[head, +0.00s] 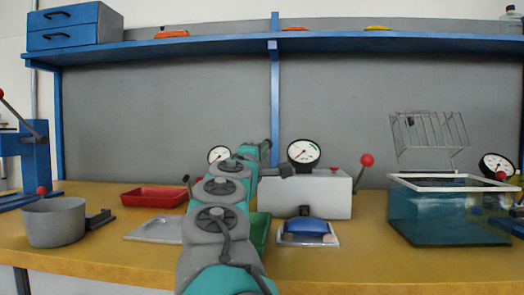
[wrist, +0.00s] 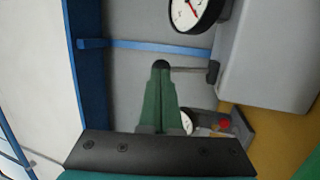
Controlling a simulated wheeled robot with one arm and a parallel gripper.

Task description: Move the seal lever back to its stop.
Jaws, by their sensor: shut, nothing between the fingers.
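A white box-shaped machine (head: 310,192) with a round gauge (head: 303,153) stands on the bench right of my arm. A lever with a red ball knob (head: 367,160) rises at its right side, tilted. In the wrist view, a thin grey rod (wrist: 190,70) with a dark end (wrist: 213,72) runs beside the machine's pale casing (wrist: 262,60). No label shows which is the seal lever. My gripper (wrist: 160,68) is shut and empty, its green fingers together at the rod's left end; contact is unclear. In the head view my arm hides the fingertips.
A blue pad in a tray (head: 308,230) lies before the machine. A water tank (head: 450,215) stands right, with a wire rack (head: 428,133) above. A grey pot (head: 54,222), red tray (head: 154,197) and pale tray (head: 154,230) lie left. A blue shelf (head: 200,44) spans the back.

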